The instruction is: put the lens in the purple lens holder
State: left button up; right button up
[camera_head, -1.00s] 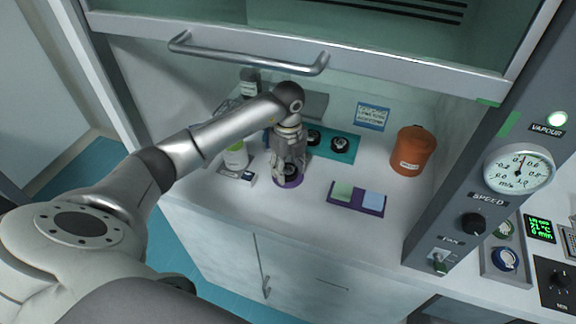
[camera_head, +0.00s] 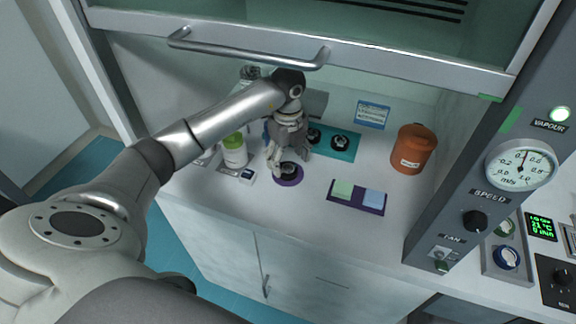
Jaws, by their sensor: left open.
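The purple round holder (camera_head: 297,180) sits on the white worktop near its front edge. A small dark round piece with a light top, which looks like the lens (camera_head: 288,169), is at its middle. I cannot tell whether it sits fully down in the holder. My left gripper (camera_head: 289,160) is open just above and behind this piece, with its fingers pointing down. The fingers partly hide the holder's back side. My right gripper is not in view.
A teal mat (camera_head: 346,155) with dark round pieces lies behind. A purple tray (camera_head: 343,203) with green and blue pads and an orange container (camera_head: 412,150) stand right. A white-and-green bottle (camera_head: 234,151) stands left. A raised sash handle (camera_head: 250,58) crosses above.

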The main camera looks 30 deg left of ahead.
aim_at(288, 168)
pick_arm(q)
notch_tip(288, 168, up, 9)
jog(key=b, duration=0.1)
dwell(0.6)
